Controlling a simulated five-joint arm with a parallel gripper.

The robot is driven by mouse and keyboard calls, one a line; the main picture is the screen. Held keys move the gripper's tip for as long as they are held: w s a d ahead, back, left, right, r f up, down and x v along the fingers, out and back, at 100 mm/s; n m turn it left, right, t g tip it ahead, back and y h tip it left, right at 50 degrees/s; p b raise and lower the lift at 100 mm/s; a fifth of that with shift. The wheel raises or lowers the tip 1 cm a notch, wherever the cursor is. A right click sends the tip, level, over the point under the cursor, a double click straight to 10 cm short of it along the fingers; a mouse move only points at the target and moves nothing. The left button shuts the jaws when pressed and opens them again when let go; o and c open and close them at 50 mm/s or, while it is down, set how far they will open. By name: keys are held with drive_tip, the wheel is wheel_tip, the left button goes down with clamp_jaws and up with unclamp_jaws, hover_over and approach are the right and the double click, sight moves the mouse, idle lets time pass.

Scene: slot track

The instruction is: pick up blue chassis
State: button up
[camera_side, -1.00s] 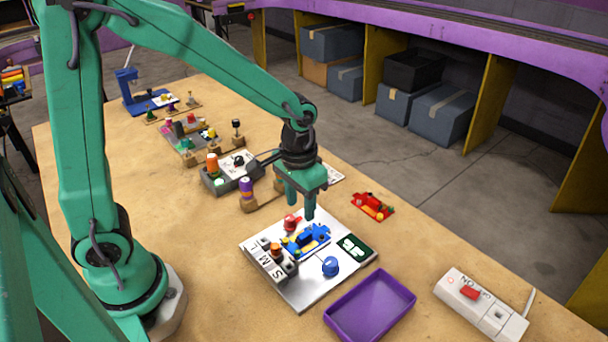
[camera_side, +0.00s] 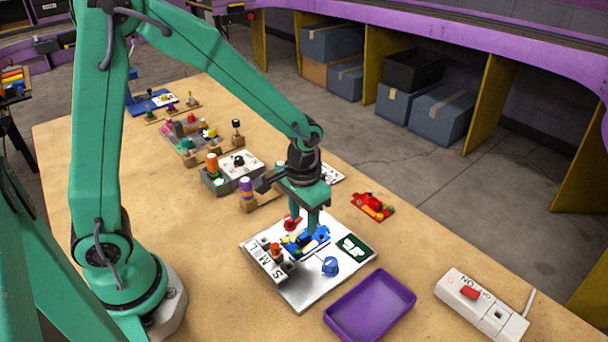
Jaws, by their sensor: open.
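The blue chassis (camera_side: 318,243) sits on the grey-white board (camera_side: 306,293), between a red knob (camera_side: 292,223) and a round blue knob (camera_side: 330,265). A small yellow part shows at its left end. My green gripper (camera_side: 305,228) points down, right over the chassis, with its fingertips at or just above it. The fingers overlap the chassis in the picture, so I cannot tell whether they touch it. The jaws are open and partly hide the back of the chassis.
A red chassis (camera_side: 372,207) lies on the table behind the board. A purple tray (camera_side: 331,321) and a white switch box (camera_side: 480,304) stand in front and to the right. Blocks marked S, M, L (camera_side: 270,262) line the board's left side. Several fixtures stand farther back.

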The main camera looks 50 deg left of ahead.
sight(304, 234)
drive_tip(key=shift+w+f, duration=0.15)
drive_tip(key=shift+f, duration=2.4)
drive_tip(key=shift+c, duration=0.4)
clamp_jaws()
